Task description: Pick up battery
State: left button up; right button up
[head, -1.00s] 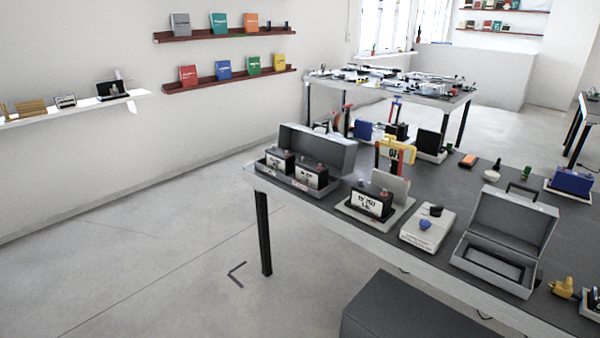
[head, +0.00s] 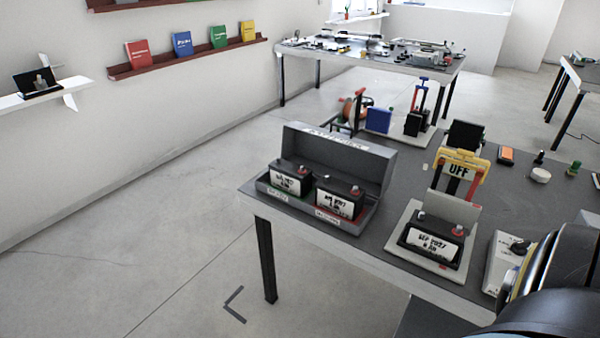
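Three black batteries with white labels and small terminals stand on the near table (head: 405,200). One battery (head: 292,182) sits in the left part of an open grey case (head: 360,160). A second battery (head: 338,198) sits in the right part of that case, beside the first. Part of my own arm, dark and rounded, covers the lower right corner. Neither gripper shows.
A light box with a dark knob (head: 500,265) is partly hidden by my arm. An orange item (head: 506,155) and small round items lie farther back on the table. A second cluttered table (head: 450,65) stands behind. The floor left of the near table is clear.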

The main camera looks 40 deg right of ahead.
aim_at(342, 198)
jog(key=z, duration=0.65)
jog(key=i, duration=1.15)
jog(key=z, duration=0.8)
